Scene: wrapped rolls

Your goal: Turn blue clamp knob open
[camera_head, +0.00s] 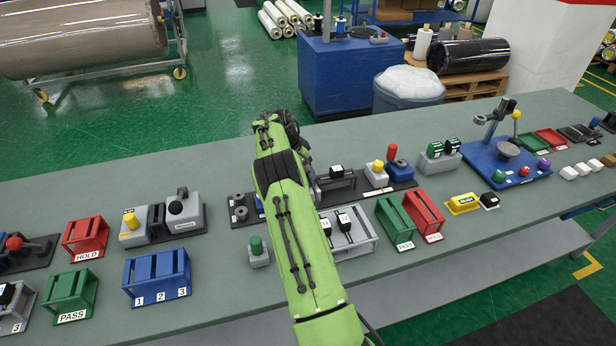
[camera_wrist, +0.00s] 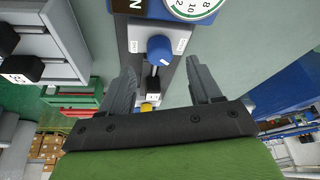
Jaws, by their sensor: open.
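The blue knob (camera_wrist: 160,50) sits on a grey plate (camera_wrist: 143,41) in the wrist view, with small white labels on both sides. A light mark shows on its face. My gripper (camera_wrist: 160,67) is open, with one dark finger to the left of the knob and one to the right. Both fingers look apart from the knob, with visible gaps. How far the fingertips are from it in depth, I cannot tell. In the head view my green arm reaches over the bench, and I cannot make out the knob or the gripper there.
A white-faced gauge (camera_wrist: 193,6) on a blue body is just above the knob. A yellow knob (camera_wrist: 147,107) shows below it between the fingers. A grey unit with black handles (camera_wrist: 35,45) stands at left. The bench (camera_head: 450,275) has free room along its front.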

